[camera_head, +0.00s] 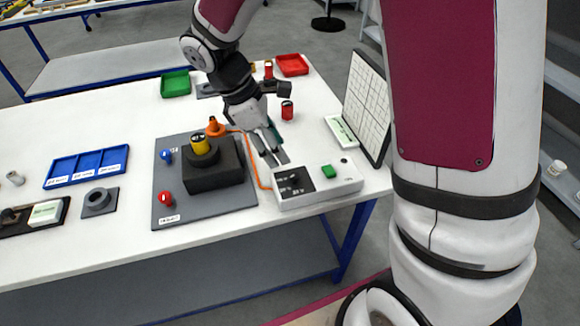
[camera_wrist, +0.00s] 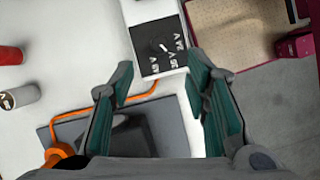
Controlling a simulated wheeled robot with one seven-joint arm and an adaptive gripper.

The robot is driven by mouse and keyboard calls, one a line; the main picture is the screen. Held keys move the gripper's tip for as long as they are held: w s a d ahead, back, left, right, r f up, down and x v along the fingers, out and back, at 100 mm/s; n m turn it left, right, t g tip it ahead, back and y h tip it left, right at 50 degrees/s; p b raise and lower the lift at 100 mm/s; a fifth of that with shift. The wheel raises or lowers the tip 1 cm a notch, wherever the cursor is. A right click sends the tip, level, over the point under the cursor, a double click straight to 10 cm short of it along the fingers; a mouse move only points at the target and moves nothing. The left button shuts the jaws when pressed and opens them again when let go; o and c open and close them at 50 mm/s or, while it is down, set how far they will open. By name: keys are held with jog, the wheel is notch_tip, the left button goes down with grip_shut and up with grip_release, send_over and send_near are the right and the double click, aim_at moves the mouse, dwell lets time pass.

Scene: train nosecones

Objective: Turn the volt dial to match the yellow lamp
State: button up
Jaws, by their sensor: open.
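The volt dial (camera_wrist: 160,47) is on a black panel of a white meter box (camera_head: 345,184). A yellow cylinder with a dark marked top (camera_head: 200,145), apparently the yellow lamp, stands upright in a black block on the grey board. Its marking is not legible. My gripper (camera_head: 270,153) is above the near-left end of the meter box. In the wrist view its green-padded fingers (camera_wrist: 160,75) are wide apart and empty, with the dial beyond their tips.
An orange cable (camera_head: 250,160) runs from an orange clip to the meter box. The grey board (camera_head: 220,202) has blue and red knobs. A chart panel (camera_head: 367,105) stands behind the box at right. A red cylinder (camera_head: 287,110) stands near my wrist. A blue tray (camera_head: 87,166) lies left.

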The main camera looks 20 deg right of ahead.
aim_at(294, 175)
jog(key=x, duration=0.8)
jog(key=shift+f, duration=0.35)
jog(key=shift+c, duration=0.6)
grip_shut()
